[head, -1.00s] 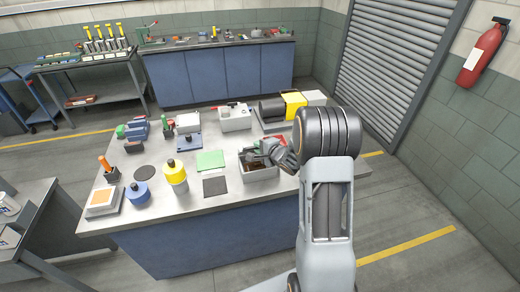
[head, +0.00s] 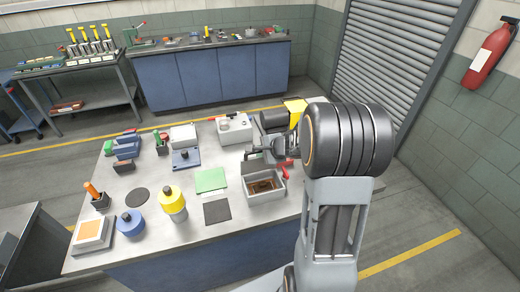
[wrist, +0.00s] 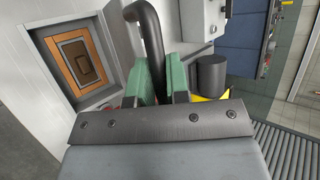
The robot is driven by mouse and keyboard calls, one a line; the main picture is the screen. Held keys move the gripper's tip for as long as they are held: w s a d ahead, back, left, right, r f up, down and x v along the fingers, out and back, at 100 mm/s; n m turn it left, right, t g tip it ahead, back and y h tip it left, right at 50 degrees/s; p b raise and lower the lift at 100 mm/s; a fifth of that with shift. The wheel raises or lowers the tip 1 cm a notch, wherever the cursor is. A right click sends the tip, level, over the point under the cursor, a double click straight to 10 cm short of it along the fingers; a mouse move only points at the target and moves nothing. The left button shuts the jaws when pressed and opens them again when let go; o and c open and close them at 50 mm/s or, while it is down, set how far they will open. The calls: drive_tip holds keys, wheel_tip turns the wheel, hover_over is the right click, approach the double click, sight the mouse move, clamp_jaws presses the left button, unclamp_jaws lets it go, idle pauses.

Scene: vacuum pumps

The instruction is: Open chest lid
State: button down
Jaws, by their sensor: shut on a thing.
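The chest (head: 266,197) is a small grey box on the right part of the workbench, and its brown inside shows from above. Its grey lid (head: 254,166) stands raised at the back edge. My gripper (head: 262,154) is behind the chest at the lid's top and partly blends with it. In the wrist view my gripper (wrist: 160,82) has green pads shut on a dark curved handle (wrist: 151,35). The chest opening (wrist: 78,55) shows at the left there, with brown and orange layers inside.
A red object (head: 287,166) is beside the lid. A black and yellow pump (head: 277,119) stands behind my gripper.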

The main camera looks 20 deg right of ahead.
drive_tip(key=shift+s+a+f, duration=0.1)
drive_tip(key=shift+f, duration=0.15)
drive_tip(key=c, duration=1.1)
unclamp_jaws()
drive_tip(key=shift+r, duration=0.1)
drive_tip(key=s+d+r, duration=0.1)
drive_tip(key=s+d, duration=0.1)
drive_tip(key=s, duration=0.3)
drive_tip(key=s+d+r, duration=0.1)
drive_tip(key=s+d, duration=0.1)
drive_tip(key=s, duration=0.2)
drive_tip(key=s+d+r, duration=0.1)
drive_tip(key=s+d, duration=0.1)
drive_tip(key=s, duration=0.3)
drive_tip(key=shift+s+r, duration=0.15)
drive_tip(key=shift+s, duration=0.2)
drive_tip(key=shift+c, duration=0.5)
